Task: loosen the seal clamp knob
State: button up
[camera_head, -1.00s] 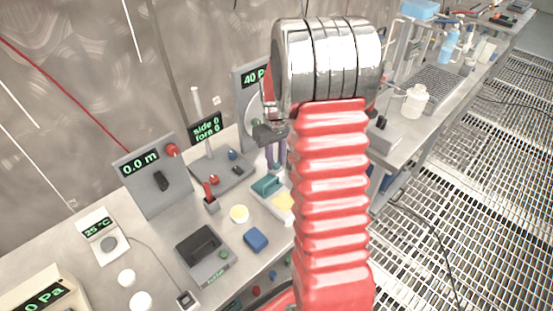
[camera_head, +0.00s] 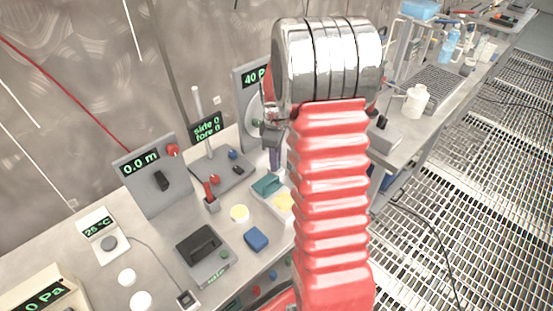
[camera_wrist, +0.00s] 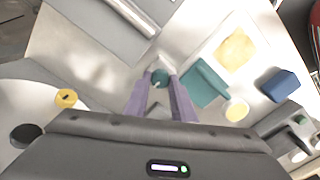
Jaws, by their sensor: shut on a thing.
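My gripper (camera_wrist: 159,80) has two purple fingers. In the wrist view they are shut on a small dark teal-green knob (camera_wrist: 160,76), which shows between the fingertips. A teal block (camera_wrist: 205,83) stands just right of the fingers, beside a tray with a yellow pad (camera_wrist: 235,48). In the head view my gripper (camera_head: 276,166) points down at the bench, partly behind my red arm. The teal block (camera_head: 267,186) shows below and left of it. The held knob is hidden there, and its turn angle cannot be told.
A gauge panel (camera_head: 247,88) reading "40 P" stands close behind my gripper. A red-handled lever (camera_head: 209,196), a yellow round cap (camera_head: 239,213) and a blue block (camera_head: 256,239) sit nearby. A yellow knob (camera_wrist: 66,97) and a black knob (camera_wrist: 25,135) lie left in the wrist view.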

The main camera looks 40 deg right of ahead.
jog(key=shift+w+r+n, duration=0.15)
jog(key=shift+w+n, duration=0.05)
jog(key=shift+n, duration=0.1)
jog(key=o, duration=1.1)
jog(key=shift+s, duration=0.15)
jog(key=shift+c, duration=0.2)
notch_tip(320, 180, up, 14)
jog(key=shift+f, duration=0.25)
